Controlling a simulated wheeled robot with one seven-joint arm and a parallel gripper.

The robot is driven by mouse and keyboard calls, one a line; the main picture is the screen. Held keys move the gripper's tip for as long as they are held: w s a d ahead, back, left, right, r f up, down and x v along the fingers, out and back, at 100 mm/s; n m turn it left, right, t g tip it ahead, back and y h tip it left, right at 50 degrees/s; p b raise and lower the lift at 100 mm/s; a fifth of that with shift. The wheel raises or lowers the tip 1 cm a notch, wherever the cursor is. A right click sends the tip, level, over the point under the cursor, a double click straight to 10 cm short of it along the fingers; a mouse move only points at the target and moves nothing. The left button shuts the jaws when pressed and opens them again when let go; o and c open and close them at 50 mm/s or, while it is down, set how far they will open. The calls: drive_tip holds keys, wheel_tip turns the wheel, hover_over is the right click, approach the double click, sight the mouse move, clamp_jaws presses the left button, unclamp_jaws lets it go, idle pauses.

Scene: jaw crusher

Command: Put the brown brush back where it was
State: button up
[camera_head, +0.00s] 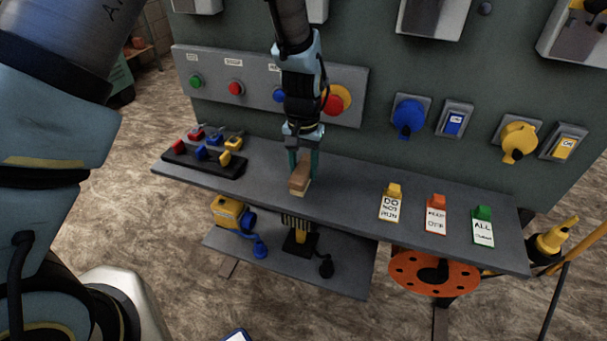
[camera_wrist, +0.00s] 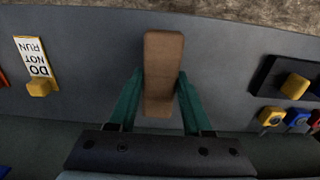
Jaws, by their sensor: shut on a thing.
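The brown brush (camera_head: 300,176) is a small block with a brown top and a paler underside. It is between the green fingers of my gripper (camera_head: 302,160), over the middle of the grey shelf (camera_head: 345,187). In the wrist view the brush (camera_wrist: 163,72) stands lengthwise between the two fingers of my gripper (camera_wrist: 161,95), which are shut on its sides. I cannot tell whether its underside touches the shelf.
A dark rack (camera_head: 204,157) with coloured padlocks is left on the shelf. A yellow-topped "DO NOT RUN" tag (camera_head: 391,203), an orange-topped tag (camera_head: 436,214) and a green-topped tag (camera_head: 483,227) are right. Buttons (camera_head: 236,88) line the panel behind. A lower shelf (camera_head: 340,262) holds tools.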

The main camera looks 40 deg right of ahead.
sight(302, 168)
drive_tip(key=shift+f, duration=1.6)
drive_tip(key=shift+f, duration=0.1)
drive_tip(key=o, duration=1.2)
wheel_tip(302, 168, up, 12)
drive_tip(key=shift+r+b, duration=0.15)
drive_tip(key=shift+b, duration=1)
drive_tip(key=shift+a, duration=0.1)
